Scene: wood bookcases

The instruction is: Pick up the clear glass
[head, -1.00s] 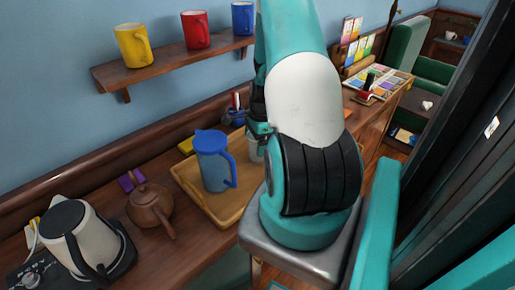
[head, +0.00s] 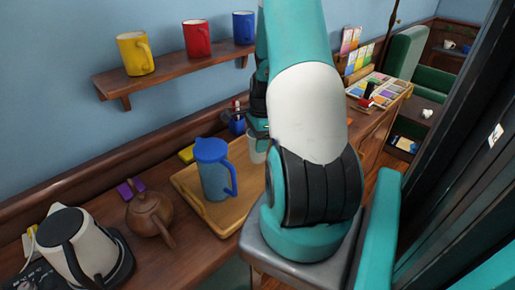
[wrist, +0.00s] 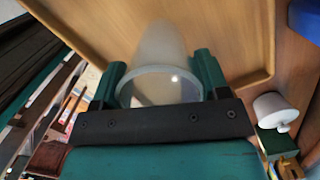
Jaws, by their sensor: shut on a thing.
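The clear glass (wrist: 160,84) sits between the two green fingers of my gripper (wrist: 158,76) in the wrist view, its round rim facing the camera. My gripper is shut on it. In the head view a pale part of the glass (head: 257,151) shows beside my arm, which hides the rest. The glass is over or on the far right part of the wooden tray (head: 215,213). I cannot tell whether its base touches the tray.
A blue pitcher (head: 213,175) stands on the tray, left of the glass. A brown teapot (head: 150,218) and a white kettle (head: 80,243) are further left. A shelf (head: 170,75) with yellow, red and blue mugs hangs above. A blue holder (head: 236,123) stands behind the tray.

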